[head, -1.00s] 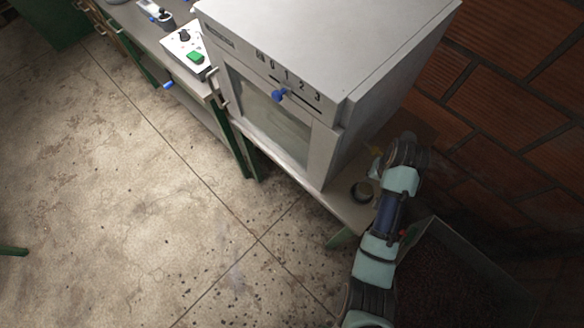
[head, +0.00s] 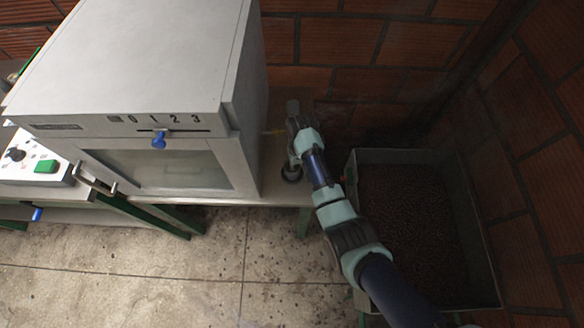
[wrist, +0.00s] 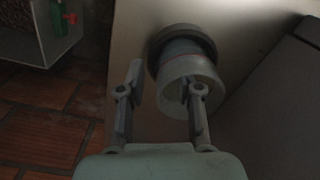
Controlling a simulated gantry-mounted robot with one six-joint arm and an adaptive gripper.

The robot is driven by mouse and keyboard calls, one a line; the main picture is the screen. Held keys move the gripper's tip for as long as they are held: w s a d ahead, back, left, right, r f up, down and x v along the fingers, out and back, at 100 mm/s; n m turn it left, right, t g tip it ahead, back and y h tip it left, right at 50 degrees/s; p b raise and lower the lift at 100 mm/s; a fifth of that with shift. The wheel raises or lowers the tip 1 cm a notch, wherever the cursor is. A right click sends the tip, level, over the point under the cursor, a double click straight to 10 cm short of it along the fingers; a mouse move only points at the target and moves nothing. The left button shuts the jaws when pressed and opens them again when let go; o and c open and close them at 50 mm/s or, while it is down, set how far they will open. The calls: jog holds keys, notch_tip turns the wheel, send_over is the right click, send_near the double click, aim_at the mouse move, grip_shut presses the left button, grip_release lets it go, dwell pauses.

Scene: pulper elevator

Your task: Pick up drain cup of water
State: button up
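A pale, translucent cup (wrist: 190,72) with a bluish band stands against a dark round ring (wrist: 208,40) in the wrist view. My gripper (wrist: 164,80) is open, with one finger to the left of the cup and a gap between them. The other finger overlaps the cup's right part in the picture; I cannot tell whether it touches. In the head view a dark round rim (head: 292,172) shows on the small table (head: 272,185) beside my arm. My fingers are not clearly visible there, and the water cannot be made out.
A grey box-shaped machine (head: 150,60) with a blue slider knob (head: 159,140) stands left of my arm. A metal bin of dark grains (head: 415,215) stands to the right. A brick wall (head: 400,40) closes off the back. A control panel (head: 30,160) is at far left.

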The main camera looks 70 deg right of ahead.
grip_shut()
dwell(0.4)
notch_tip(320, 180, up, 20)
jog(key=p, duration=0.9)
